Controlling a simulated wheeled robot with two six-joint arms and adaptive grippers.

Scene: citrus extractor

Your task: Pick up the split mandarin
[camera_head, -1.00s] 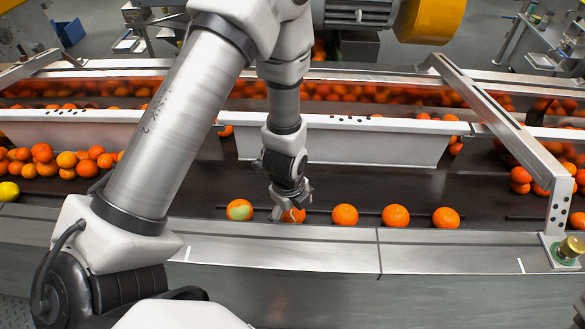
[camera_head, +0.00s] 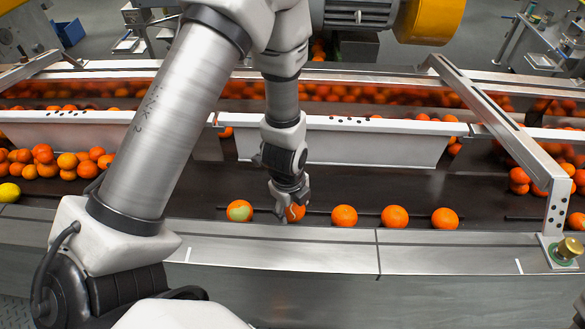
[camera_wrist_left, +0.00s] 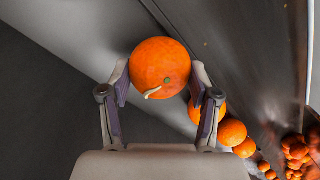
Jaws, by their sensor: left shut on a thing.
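The split mandarin (camera_head: 295,213) is orange and sits in the row along the belt's front edge, partly hidden by my left gripper (camera_head: 290,200). In the left wrist view, the mandarin (camera_wrist_left: 158,62) shows a pale curved split and a small green stem spot. The left gripper's fingers (camera_wrist_left: 160,72) are closed on its two sides. I cannot tell whether it is clear of the belt. My right gripper is not in view.
A mandarin with a green patch (camera_head: 239,210) lies just left, and a plain mandarin (camera_head: 344,216) lies to the right, with others further along. A metal rail (camera_head: 290,252) runs in front. A white divider (camera_head: 360,140) stands behind. The dark belt (camera_head: 375,185) between is mostly clear.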

